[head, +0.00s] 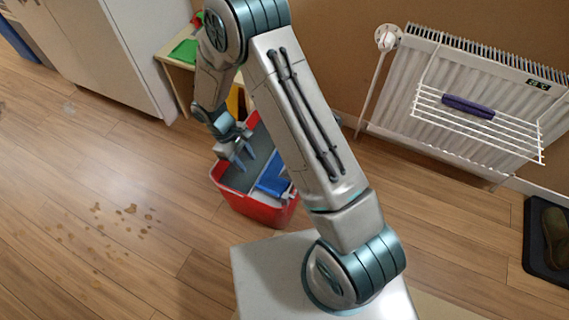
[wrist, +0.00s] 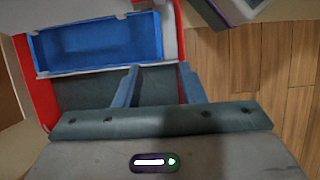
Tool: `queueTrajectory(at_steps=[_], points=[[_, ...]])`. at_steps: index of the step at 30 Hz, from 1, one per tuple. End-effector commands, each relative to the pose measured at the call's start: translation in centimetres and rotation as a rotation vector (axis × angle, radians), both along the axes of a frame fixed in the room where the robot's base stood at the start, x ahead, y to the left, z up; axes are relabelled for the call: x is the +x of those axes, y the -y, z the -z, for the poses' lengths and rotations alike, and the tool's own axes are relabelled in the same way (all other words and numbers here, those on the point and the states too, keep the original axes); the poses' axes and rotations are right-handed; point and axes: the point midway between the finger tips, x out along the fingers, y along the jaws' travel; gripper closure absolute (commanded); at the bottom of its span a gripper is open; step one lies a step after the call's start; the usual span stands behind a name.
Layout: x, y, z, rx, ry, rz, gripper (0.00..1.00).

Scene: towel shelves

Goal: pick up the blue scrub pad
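A red-walled caddy (head: 232,198) stands on the floor, with a grey inside and a blue box-like part (head: 272,176) at its right. In the wrist view the red wall (wrist: 36,75) shows at left, and the blue part (wrist: 95,45) looks like a recessed tray with a pale rim. I cannot make out a separate blue scrub pad for certain. My gripper (head: 243,160) points down at the caddy's grey compartment. In the wrist view my gripper (wrist: 160,82) has its two fingers apart, with only dark grey surface between them. The blue part lies ahead and left of the fingers.
A low shelf with a green item (head: 184,52) stands behind the caddy, beside a white cabinet (head: 95,45). A radiator rack (head: 480,125) holds a purple roll (head: 468,107). Brown spots (head: 130,209) mark the floor at left. A dark shoe tray (head: 535,262) lies at right.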

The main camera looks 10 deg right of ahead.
Motion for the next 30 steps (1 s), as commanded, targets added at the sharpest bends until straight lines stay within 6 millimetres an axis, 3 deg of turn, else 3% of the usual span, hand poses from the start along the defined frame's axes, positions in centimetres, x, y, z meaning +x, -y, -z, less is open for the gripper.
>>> queueTrajectory(at_steps=[5, 15, 23, 30], points=[[-0.4, -0.1, 2.5, -0.004, -0.014, -0.021, 0.64], [-1.9, 1.7, 8.3, -0.004, -0.015, -0.02, 0.64], [-2.2, 2.3, 9.6, -0.003, -0.013, -0.019, 0.64], [-2.4, 3.3, 12.5, -0.004, -0.014, -0.018, 0.64]])
